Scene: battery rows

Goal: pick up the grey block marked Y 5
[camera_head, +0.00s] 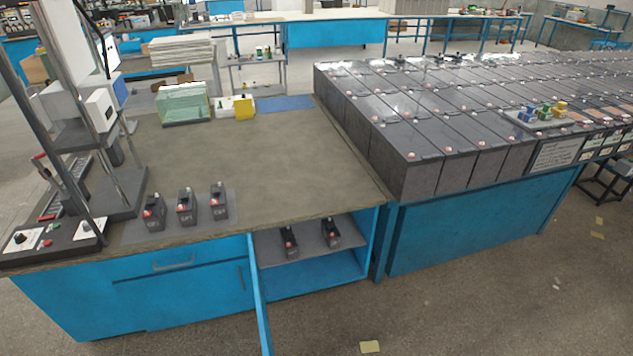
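I cannot make out a block marked Y 5. Three small dark grey blocks, the left one (154,212), the middle one (187,207) and the right one (219,201), stand in a row on a grey mat (134,232) on the bench. Two similar blocks, one on the left (289,243) and one on the right (330,233), stand on a shelf inside the open blue cabinet. Their pale markings are too small to read for certain. Neither of my grippers is in view.
The brown bench top (280,155) is mostly clear. A press-like machine (95,150) stands at its left end. The open cabinet door (260,300) juts toward me. Rows of large grey batteries (420,120) fill the right. A tray (540,121) with coloured items rests on them.

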